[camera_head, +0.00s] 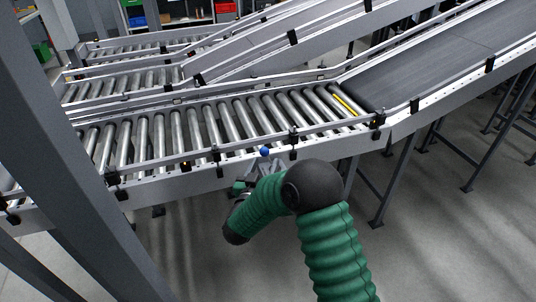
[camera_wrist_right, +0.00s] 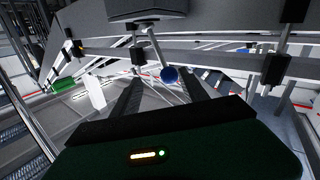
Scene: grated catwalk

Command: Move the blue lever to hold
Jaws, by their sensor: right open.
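The blue lever (camera_head: 264,152) shows as a small blue knob at the front rail of the roller conveyor. In the right wrist view its round blue end (camera_wrist_right: 169,75) sits on a thin pale rod, beyond and between the two dark fingers. My right gripper (camera_head: 262,168) is at the conveyor's near side, just below the knob, partly hidden by my green arm. In the right wrist view the right gripper (camera_wrist_right: 162,92) is open, with its fingers apart and nothing held between them. Whether a finger touches the lever I cannot tell. My left gripper is out of view.
The roller conveyor (camera_head: 215,121) has a metal side rail with black clamps (camera_head: 112,174) near the lever. A dark belt conveyor (camera_head: 440,62) rises to the right on legs. A grey post (camera_head: 75,150) stands at left. The floor (camera_head: 440,240) at right front is clear.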

